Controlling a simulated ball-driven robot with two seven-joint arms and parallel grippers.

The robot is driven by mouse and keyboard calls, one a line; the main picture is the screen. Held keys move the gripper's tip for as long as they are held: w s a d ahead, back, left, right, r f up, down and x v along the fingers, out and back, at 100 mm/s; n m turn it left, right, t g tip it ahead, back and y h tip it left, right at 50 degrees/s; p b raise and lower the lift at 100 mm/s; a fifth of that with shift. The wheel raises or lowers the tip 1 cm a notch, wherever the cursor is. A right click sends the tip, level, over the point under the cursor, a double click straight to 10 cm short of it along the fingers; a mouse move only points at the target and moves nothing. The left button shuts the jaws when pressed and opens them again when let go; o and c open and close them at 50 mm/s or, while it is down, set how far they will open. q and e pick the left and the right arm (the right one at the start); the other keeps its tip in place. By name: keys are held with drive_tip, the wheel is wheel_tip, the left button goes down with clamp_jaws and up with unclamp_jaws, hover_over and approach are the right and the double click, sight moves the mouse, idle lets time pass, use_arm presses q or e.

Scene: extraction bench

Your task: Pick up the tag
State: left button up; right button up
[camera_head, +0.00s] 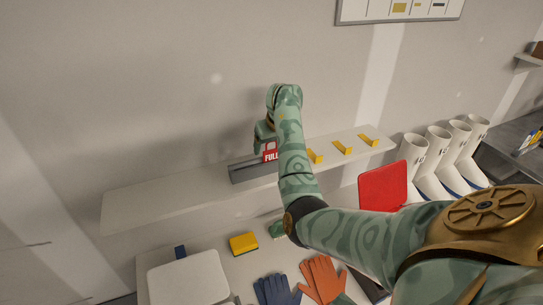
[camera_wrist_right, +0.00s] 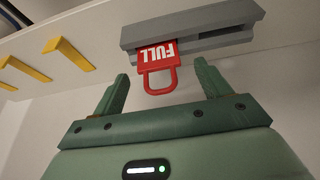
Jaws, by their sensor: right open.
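The red tag (camera_head: 270,152) with white letters FULL sits in a grey holder (camera_head: 248,173) on the wall shelf. In the right wrist view the tag (camera_wrist_right: 158,57) appears upside down, its upper part against the grey holder (camera_wrist_right: 196,32) and its red loop handle sticking out toward my gripper. My right gripper (camera_wrist_right: 162,70) is open, with one green finger on each side of the loop and visible gaps to both. In the head view my right arm hides part of the tag and shelf. My left gripper is in neither view.
Yellow brackets (camera_head: 342,148) stand along the white shelf (camera_head: 160,200) right of the tag. Below are a yellow sponge (camera_head: 243,243), blue gloves (camera_head: 277,291) and orange gloves (camera_head: 322,278).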

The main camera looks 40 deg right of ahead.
drive_tip(key=shift+x, duration=1)
drive_tip(key=c, duration=1.1)
drive_tip(key=shift+o, duration=0.2)
drive_tip(key=shift+r, duration=0.15)
